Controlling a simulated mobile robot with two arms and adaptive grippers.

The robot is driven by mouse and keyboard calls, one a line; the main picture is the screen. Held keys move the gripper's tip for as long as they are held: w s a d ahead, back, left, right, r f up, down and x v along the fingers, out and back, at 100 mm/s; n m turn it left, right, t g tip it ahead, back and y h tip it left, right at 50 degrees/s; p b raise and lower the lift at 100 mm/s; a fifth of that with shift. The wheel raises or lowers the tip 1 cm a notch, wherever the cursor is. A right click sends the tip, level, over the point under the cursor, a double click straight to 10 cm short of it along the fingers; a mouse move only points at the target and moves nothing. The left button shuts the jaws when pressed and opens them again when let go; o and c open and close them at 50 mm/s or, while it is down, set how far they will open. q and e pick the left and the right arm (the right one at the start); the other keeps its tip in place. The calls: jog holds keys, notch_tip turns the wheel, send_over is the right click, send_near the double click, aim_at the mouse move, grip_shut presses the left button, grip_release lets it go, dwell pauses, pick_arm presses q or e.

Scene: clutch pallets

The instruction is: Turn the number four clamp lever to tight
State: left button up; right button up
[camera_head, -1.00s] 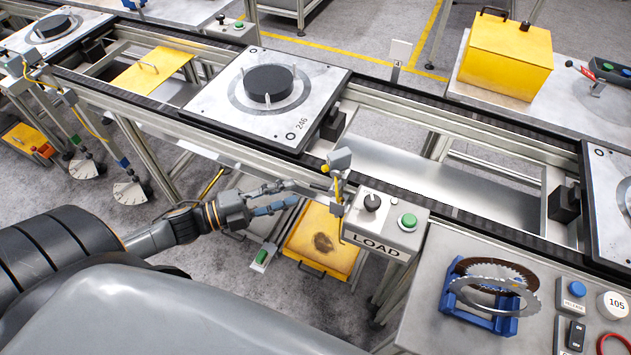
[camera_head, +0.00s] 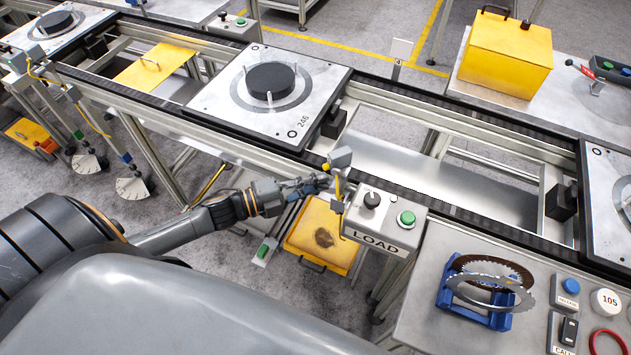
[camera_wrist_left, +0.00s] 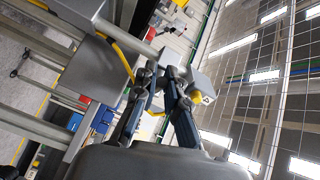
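My left gripper (camera_head: 320,184) reaches in from the left, just left of a grey sensor-like block on a yellow-cabled post (camera_head: 340,158). In the left wrist view its two fingers (camera_wrist_left: 162,74) lean towards each other with a narrow gap between the tips. I see nothing clearly held. A grey block (camera_wrist_left: 203,85) is close beyond the fingers. A lever with a green grip (camera_head: 263,250) on a white plate hangs below the gripper. I cannot tell which lever is number four. A white card marked 4 (camera_head: 400,52) stands behind the conveyor. My right gripper is not in view.
The LOAD box (camera_head: 380,239) with a black knob and green button is close right of the gripper. The conveyor rail and pallet 246 (camera_head: 228,100) lie behind. A yellow tray (camera_head: 322,236) is below. Other levers with white scale plates (camera_head: 131,188) hang at left.

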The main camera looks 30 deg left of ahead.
pick_arm(q)
jog(key=shift+f, duration=0.1)
grip_shut()
jog(key=shift+f+n+b, duration=0.3)
jog(key=shift+b, duration=0.45)
jog(key=shift+w+d+f+n+t+y+b, duration=0.1)
jog(key=shift+d+f+n+t+y+b, duration=0.9)
jog(key=shift+n+t+b, duration=1.95)
jog(key=shift+s+d+f+n+t+y+b, duration=0.1)
jog(key=shift+d+n+t+y+b, duration=0.4)
jog(key=shift+n+t+y+b, duration=2.5)
jog(key=shift+w+d+f+n+t+h+b, duration=0.1)
jog(key=shift+d+f+n+t+b, duration=0.55)
jog(key=shift+n+b, duration=2.6)
jog(key=n+p, duration=0.2)
jog(key=n, duration=0.1)
jog(key=shift+d+r+y+p, duration=0.15)
jog(key=shift+r+y+p, duration=0.05)
jog(key=shift+y+p, duration=0.1)
jog(key=o, duration=0.7)
grip_release()
